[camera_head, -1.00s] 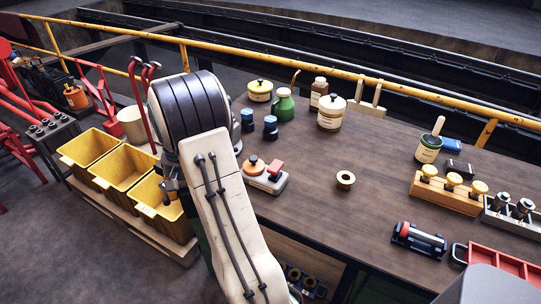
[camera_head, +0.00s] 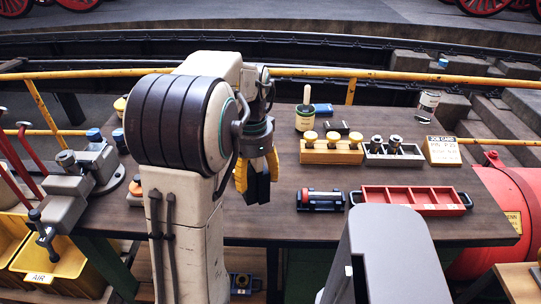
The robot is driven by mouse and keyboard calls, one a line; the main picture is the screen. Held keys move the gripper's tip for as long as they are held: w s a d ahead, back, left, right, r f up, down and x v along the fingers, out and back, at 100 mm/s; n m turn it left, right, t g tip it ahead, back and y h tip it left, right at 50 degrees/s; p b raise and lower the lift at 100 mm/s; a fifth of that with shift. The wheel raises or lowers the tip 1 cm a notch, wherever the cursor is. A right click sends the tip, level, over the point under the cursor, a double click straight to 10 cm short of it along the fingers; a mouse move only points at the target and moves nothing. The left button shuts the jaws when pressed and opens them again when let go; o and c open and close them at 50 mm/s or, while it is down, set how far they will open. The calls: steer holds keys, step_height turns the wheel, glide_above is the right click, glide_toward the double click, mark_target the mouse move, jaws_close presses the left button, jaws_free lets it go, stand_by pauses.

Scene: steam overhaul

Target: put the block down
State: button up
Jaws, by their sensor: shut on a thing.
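My gripper (camera_head: 257,184) hangs left of centre, above the brown workbench (camera_head: 285,222), pointing down. Its yellow fingers are close together around a dark block (camera_head: 257,190). The block is dark like the fingertips, so its outline is hard to tell apart. It appears to be above the bench top; the gap beneath it cannot be judged. My arm hides part of the bench to the left.
Behind stand a wooden rack (camera_head: 318,156), a grey rack (camera_head: 385,160), a sign (camera_head: 441,151) and a green jar (camera_head: 304,121). A vise (camera_head: 68,188) stands left.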

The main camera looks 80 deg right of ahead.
mark_target(260, 182)
steer(key=s+a+r+m, duration=0.2)
steer(key=s+a+m, duration=0.25)
steer(key=s, duration=0.55)
steer(key=shift+m, duration=0.45)
steer(key=w+d+f+p, duration=0.1)
steer(key=w+d+f, duration=0.1)
steer(key=w, duration=0.1)
steer(key=w+d+f+p, duration=0.1)
steer(key=w+d+f, duration=0.1)
steer(key=w+d, duration=0.1)
steer(key=w+d+f+p, duration=0.1)
steer(key=w+d+f, duration=0.1)
steer(key=w+f, duration=0.1)
steer(key=shift+d+f, duration=0.1)
steer(key=shift+d, duration=0.1)
steer(key=shift+f+p, duration=0.5)
steer(key=shift+f, duration=1.55)
steer(key=shift+f, duration=0.1)
steer(key=o, duration=1.3)
